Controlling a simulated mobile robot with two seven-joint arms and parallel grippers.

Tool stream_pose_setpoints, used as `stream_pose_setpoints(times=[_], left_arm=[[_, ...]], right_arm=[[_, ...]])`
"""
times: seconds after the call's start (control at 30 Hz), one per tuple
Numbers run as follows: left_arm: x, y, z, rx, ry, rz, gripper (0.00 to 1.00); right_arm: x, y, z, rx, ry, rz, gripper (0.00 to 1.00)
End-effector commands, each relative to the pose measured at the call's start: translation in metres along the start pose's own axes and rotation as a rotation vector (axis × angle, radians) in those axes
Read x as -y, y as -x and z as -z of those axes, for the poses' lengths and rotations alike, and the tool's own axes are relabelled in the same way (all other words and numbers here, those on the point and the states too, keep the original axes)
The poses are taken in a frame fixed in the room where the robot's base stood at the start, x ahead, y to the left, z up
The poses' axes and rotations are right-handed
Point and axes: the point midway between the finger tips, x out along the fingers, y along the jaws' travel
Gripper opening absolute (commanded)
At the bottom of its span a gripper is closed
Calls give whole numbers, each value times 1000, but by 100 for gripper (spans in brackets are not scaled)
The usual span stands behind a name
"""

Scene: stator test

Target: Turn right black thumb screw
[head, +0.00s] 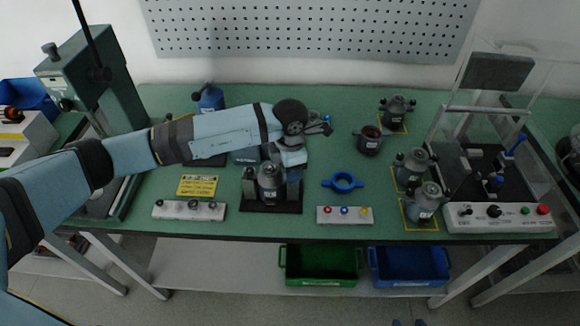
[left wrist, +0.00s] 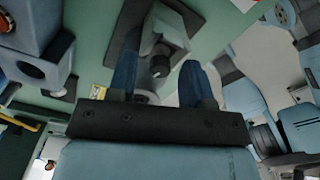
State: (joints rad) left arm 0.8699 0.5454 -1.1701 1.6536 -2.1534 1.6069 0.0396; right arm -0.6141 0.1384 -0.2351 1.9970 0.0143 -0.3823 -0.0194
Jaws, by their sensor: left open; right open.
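A grey stator (head: 268,183) stands upright on a black base plate (head: 272,207) in the middle of the bench. A black thumb screw (head: 249,173) shows at its left side. The right thumb screw is hidden in the head view by my left gripper (head: 284,172), which points down over the right part of the fixture. In the left wrist view my left gripper (left wrist: 160,75) is open, its two blue fingers spread apart. A dark round knob (left wrist: 160,65) on a grey part shows between them; I cannot tell whether the fingers touch it.
Other stators (head: 421,202) stand on yellow-edged spots at the right. A blue ring (head: 343,183) and a button strip (head: 345,215) lie right of the fixture. A green press (head: 95,85) stands at the left. A test box (head: 500,218) is at the far right.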

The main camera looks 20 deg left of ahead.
Motion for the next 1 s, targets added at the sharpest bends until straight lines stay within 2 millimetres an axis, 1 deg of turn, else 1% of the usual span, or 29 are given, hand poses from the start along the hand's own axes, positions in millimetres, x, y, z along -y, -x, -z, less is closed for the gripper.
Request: stream_pose_setpoints(times=[0.07, 0.17, 0.5, 0.6, 0.7, 0.8, 1.0], left_arm=[[0, 6, 0, 2, 0, -1, 46], [-1, 20, -1, 4, -1, -4, 46], [-1, 96, 0, 3, 0, -3, 46], [0, 114, 0, 2, -1, -3, 46], [0, 127, 0, 2, 0, -3, 46], [0, 134, 0, 1, 0, -1, 46], [0, 138, 0, 1, 1, 0, 46]], right_arm=[[0, 0, 0, 0, 0, 0, 46], [0, -1, -2, 0, -1, 0, 46], [0, -5, -6, 3, -8, 1, 46], [0, -5, -6, 4, -10, 1, 46], [0, -6, -7, 4, -11, 1, 46], [0, -6, -7, 5, -12, 1, 46], [0, -6, -7, 6, -12, 1, 46]])
